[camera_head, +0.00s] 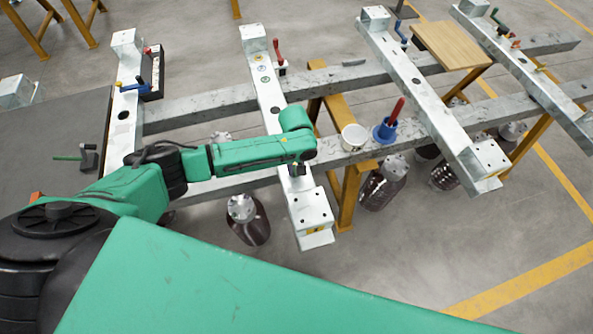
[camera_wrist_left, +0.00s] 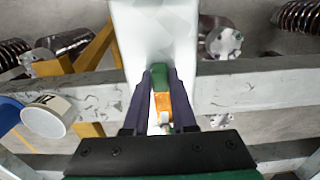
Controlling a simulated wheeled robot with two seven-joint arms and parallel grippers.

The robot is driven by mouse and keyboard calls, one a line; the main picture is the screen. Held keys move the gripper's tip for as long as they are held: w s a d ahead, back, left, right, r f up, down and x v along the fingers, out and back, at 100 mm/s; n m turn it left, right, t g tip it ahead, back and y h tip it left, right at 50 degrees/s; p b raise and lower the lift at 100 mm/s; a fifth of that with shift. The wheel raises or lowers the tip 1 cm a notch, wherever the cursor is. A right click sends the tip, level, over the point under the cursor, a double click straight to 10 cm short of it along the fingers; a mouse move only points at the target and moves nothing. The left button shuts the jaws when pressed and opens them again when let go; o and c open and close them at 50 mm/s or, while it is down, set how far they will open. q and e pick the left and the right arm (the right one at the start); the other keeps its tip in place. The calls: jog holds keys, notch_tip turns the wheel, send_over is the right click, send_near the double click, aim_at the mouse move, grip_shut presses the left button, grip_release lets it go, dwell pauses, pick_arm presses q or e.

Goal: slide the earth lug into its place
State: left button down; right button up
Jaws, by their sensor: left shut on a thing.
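My left gripper (camera_head: 298,170) reaches down onto the near part of a pale metal beam (camera_head: 266,92). In the left wrist view the dark fingers of my left gripper (camera_wrist_left: 162,76) are shut on a small orange and green piece with a pale grey end, which I take for the earth lug (camera_wrist_left: 164,103). The pale beam (camera_wrist_left: 155,25) lies beyond the fingertips. I cannot tell whether the lug touches it. In the head view the lug is too small to make out. I cannot tell which spot is its place. My right gripper is not in view.
A white cup (camera_head: 354,138) and a blue cup (camera_head: 384,131) with a red handle stand on the long grey rail right of my gripper. Brown ribbed insulators (camera_head: 249,226) hang below. A red-handled tool (camera_head: 279,53) stands by the beam's far end. Other beams lie either side.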

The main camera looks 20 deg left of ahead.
pick_arm(q)
jog(key=shift+w+a+b, duration=0.2)
jog(key=shift+w+a, duration=0.25)
jog(key=shift+w, duration=0.2)
jog(key=shift+w+a+b, duration=0.2)
jog(key=shift+w+a, duration=0.2)
jog(key=shift+w, duration=0.2)
jog(key=shift+r+p, duration=0.1)
jog(key=shift+p, duration=0.3)
jog(key=shift+p, duration=0.4)
